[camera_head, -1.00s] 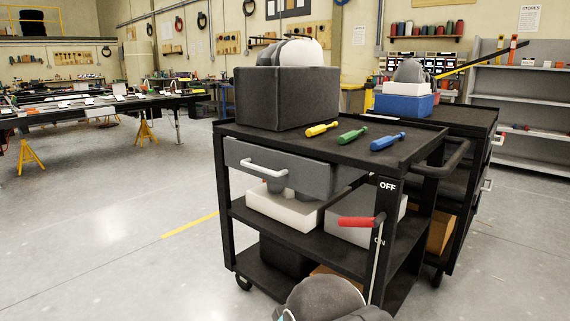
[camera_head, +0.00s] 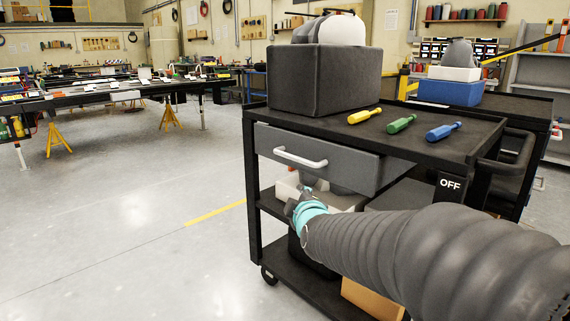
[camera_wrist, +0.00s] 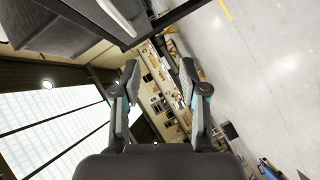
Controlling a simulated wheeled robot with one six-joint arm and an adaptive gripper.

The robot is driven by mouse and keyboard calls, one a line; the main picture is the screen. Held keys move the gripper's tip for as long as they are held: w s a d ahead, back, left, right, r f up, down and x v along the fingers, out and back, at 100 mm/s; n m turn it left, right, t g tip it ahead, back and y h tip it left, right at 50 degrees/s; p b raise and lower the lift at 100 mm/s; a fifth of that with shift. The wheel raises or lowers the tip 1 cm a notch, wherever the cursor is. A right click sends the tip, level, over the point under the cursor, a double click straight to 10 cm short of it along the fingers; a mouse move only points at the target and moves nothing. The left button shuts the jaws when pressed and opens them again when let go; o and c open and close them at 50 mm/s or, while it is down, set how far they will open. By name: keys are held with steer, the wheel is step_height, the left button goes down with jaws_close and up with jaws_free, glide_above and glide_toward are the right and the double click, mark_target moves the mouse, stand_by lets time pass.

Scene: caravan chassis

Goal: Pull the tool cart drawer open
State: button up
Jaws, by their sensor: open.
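The tool cart (camera_head: 254,185) is black with shelves. Its grey drawer (camera_head: 350,168) is under the top and has a white bar handle (camera_head: 299,158). A strip of the drawer's side seems to show at its right, so its front appears to stand slightly out. My arm reaches in from the lower right, and my gripper (camera_head: 304,196) is just below the handle, mostly hidden behind the wrist. In the wrist view my gripper (camera_wrist: 160,78) is open with nothing between its fingers. The handle (camera_wrist: 118,17) shows there at the top, beyond the left finger and apart from it.
On the cart top are a dark box (camera_head: 325,80) and yellow (camera_head: 363,116), green (camera_head: 401,124) and blue (camera_head: 443,131) screwdrivers. A second cart with a blue bin (camera_head: 450,92) stands behind. The floor to the left (camera_head: 150,220) is clear up to the long bench.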

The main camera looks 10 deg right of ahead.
mark_target(296, 160)
steer(key=w+d+n+t+h, duration=0.1)
steer(key=w, duration=0.6)
steer(key=w+d+r+n+t+h, duration=0.1)
steer(key=w+n, duration=0.1)
steer(key=w, duration=0.5)
steer(key=w+d+r+n+t+h, duration=0.1)
steer(key=w+n+t, duration=0.1)
steer(key=w, duration=0.5)
steer(key=shift+w+d, duration=0.1)
steer(key=shift+w, duration=0.25)
steer(key=shift+r, duration=0.1)
jaws_close()
